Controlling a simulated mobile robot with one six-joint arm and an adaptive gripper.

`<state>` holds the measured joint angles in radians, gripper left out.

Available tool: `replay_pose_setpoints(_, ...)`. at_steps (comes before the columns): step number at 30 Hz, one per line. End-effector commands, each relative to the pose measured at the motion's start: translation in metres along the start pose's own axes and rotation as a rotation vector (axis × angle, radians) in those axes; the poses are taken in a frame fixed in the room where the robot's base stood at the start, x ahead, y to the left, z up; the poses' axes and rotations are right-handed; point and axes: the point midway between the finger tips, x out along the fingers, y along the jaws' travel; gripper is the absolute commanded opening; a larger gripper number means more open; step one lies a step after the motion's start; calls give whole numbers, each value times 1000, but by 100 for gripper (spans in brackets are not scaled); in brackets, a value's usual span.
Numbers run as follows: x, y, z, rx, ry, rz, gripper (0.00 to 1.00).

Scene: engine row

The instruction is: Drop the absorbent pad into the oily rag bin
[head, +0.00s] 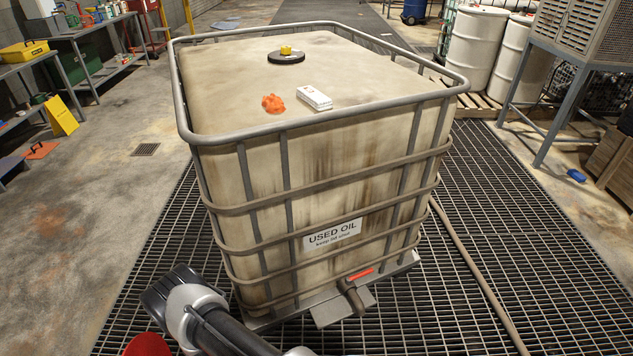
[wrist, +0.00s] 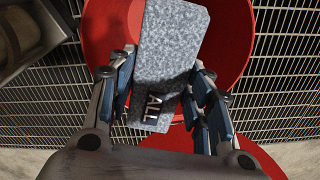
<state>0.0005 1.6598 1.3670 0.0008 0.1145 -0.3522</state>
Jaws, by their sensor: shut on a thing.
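The absorbent pad (wrist: 172,45) is a speckled grey slab with "ALL" lettered near its lower edge in the wrist view. My gripper (wrist: 163,80) is shut on it, with blue-grey fingers on both sides. Beyond the pad is the open red bin (wrist: 236,45), whose round rim shows on both sides of it. The pad hides much of the bin's inside, and I cannot tell their height apart. A red flat part (wrist: 262,160), perhaps its lid, shows below right. In the head view a piece of red (head: 147,346) shows at the bottom edge beside my arm; my fingers are hidden there.
A caged used oil tank (head: 330,180) fills the middle of the head view, with an orange rag (head: 272,103) and a white box (head: 314,97) on top. Metal grating (head: 520,230) surrounds it. A hose (head: 470,265) runs along the right. Concrete floor is open at left.

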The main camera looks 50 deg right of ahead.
Motion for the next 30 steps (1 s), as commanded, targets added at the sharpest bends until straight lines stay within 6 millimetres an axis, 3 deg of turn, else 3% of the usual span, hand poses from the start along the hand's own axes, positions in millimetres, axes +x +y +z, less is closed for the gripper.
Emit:
replay_pose_setpoints(9,40,0,0,1,0,0,27)
replay_pose_setpoints(19,42,0,0,1,0,0,27)
replay_pose_setpoints(20,42,0,0,1,0,0,47)
replay_pose_setpoints(30,42,0,0,1,-1,0,69)
